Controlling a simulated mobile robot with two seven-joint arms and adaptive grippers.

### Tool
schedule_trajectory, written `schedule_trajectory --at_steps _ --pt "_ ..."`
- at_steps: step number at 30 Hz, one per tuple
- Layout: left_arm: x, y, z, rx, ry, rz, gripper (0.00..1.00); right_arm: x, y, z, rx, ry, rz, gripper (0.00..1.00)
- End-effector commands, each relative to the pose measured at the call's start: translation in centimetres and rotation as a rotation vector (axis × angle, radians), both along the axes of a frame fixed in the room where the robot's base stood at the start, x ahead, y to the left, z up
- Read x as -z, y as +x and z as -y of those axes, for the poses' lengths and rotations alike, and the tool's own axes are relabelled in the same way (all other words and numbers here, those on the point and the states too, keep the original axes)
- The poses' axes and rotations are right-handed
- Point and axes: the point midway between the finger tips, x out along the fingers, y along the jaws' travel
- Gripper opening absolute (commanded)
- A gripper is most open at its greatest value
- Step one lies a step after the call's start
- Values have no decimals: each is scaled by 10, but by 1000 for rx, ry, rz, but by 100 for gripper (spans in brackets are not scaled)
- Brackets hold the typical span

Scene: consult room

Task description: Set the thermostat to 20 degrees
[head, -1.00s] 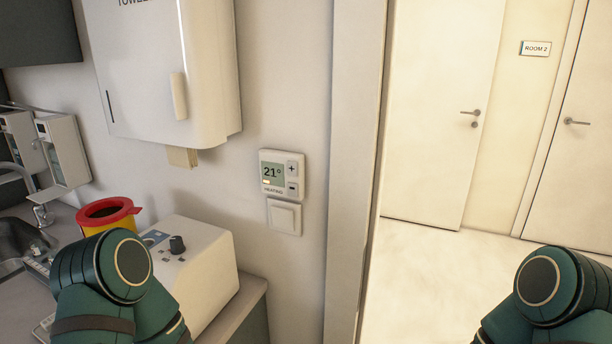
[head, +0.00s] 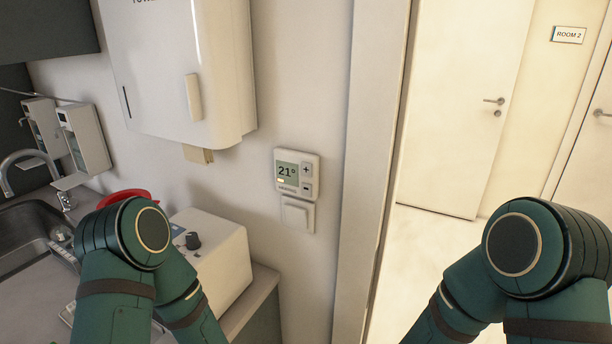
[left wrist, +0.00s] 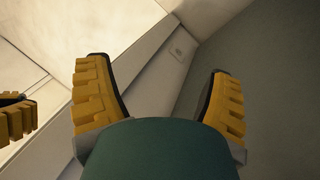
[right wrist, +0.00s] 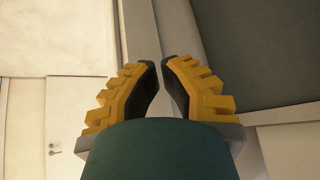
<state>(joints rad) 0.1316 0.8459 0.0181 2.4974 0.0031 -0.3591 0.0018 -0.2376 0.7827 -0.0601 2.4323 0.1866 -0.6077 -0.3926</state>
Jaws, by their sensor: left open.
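The thermostat (head: 297,174) is a white wall unit whose screen (head: 287,172) reads 21°. Its plus button (head: 306,169) sits at the upper right, with the minus button (head: 307,189) below it. Only my arm links show in the head view; both grippers are outside it, apart from the thermostat as far as I can see. In the left wrist view my left gripper (left wrist: 160,75) is open and empty, its yellow fingers wide apart. In the right wrist view my right gripper (right wrist: 161,62) has its fingertips close together with a narrow gap and nothing visible between them.
A white switch (head: 298,215) is just below the thermostat. A towel dispenser (head: 180,75) juts out at its upper left. A white box with a knob (head: 215,255) and a red-rimmed container (head: 128,196) stand on the counter below. A door frame (head: 370,170) rises to the right.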

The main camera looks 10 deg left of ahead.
Motion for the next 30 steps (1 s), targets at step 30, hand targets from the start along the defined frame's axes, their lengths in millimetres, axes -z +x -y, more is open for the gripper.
schedule_trajectory --at_steps 30 --pt "-96 10 -3 -25 1 24 81 -364 38 -182 -381 -544 1084 0"
